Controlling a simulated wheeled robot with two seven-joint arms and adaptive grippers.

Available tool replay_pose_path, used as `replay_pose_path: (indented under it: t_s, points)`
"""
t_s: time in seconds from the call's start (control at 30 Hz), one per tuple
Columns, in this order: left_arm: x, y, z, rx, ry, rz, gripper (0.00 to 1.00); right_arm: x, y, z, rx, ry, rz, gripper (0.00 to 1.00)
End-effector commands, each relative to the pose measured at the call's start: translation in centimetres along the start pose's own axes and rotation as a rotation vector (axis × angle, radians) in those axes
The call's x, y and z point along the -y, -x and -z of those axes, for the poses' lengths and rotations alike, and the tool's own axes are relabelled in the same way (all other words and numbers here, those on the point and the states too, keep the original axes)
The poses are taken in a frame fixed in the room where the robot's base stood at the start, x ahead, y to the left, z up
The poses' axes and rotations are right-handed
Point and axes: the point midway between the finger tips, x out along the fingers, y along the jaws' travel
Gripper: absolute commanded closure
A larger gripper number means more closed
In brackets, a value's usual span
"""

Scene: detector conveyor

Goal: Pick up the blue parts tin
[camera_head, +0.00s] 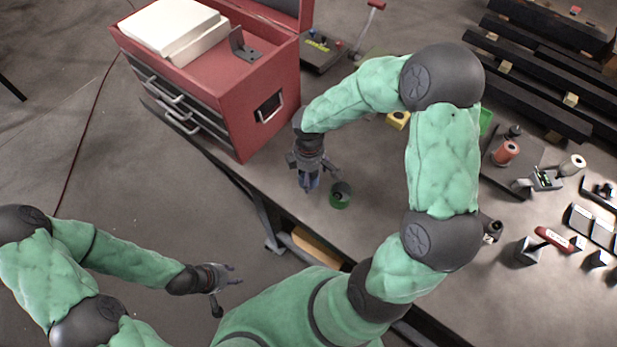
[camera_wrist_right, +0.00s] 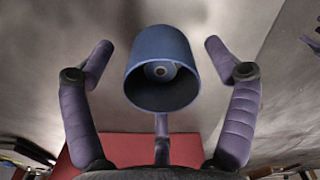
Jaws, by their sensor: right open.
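The blue parts tin (camera_wrist_right: 162,62) shows large in the right wrist view, its dark open mouth facing the camera. It sits between the spread fingers of my right gripper (camera_wrist_right: 160,58), with a visible gap on both sides. In the head view only a bit of the blue tin (camera_head: 314,181) shows below my right gripper (camera_head: 309,178), near the table's edge; the fingers hide the rest. My left gripper (camera_head: 238,275) is at the lower left, away from the table, with its fingers apart and empty.
A green tin (camera_head: 341,195) stands just right of my right gripper. A red tool chest (camera_head: 222,95) stands close by at the upper left. A yellow block (camera_head: 398,120) lies behind my right arm. Several small parts and tools crowd the table's right side.

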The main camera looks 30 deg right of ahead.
Motion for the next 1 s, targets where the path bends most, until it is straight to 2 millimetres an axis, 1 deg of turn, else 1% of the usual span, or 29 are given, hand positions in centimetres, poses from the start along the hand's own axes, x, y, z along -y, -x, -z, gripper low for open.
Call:
replay_pose_path:
  t_s: [0.03, 0.13, 0.37, 0.4, 0.47, 0.5, 0.57, 0.6, 1.0]
  points:
    - [0.12, -0.35, 0.02, 0.000, 0.000, 0.000, 0.60, 0.10, -0.98, -0.06, 0.002, 0.000, 0.003, 0.13]
    - [0.18, -0.52, 0.02, 0.000, 0.000, 0.000, 0.60, 0.08, -1.82, -0.03, 0.000, 0.000, 0.000, 0.13]
    - [0.16, -0.45, 0.02, 0.000, 0.000, 0.000, 0.60, 0.05, -1.86, -0.02, -0.001, 0.000, -0.001, 0.13]
    - [0.16, -0.45, 0.02, 0.000, 0.000, 0.000, 0.60, 0.05, -1.86, -0.02, -0.001, -0.001, -0.001, 0.24]
    - [0.16, -0.45, 0.02, 0.000, 0.000, 0.000, 0.60, 0.05, -1.85, -0.02, -0.001, -0.001, -0.001, 0.41]
    - [0.16, -0.45, 0.02, 0.000, 0.000, 0.000, 0.60, 0.05, -1.85, -0.02, -0.001, -0.001, -0.001, 0.52]
    - [0.16, -0.45, 0.02, 0.000, 0.000, 0.000, 0.60, 0.06, -1.85, -0.03, -0.001, -0.001, -0.001, 0.69]
    - [0.16, -0.45, 0.02, 0.000, 0.000, 0.000, 0.60, 0.06, -1.85, -0.03, -0.001, 0.000, 0.000, 0.74]
    - [0.14, -0.40, 0.02, 0.000, 0.000, 0.000, 0.60, 0.04, -1.65, -0.02, -0.001, -0.001, -0.001, 0.74]
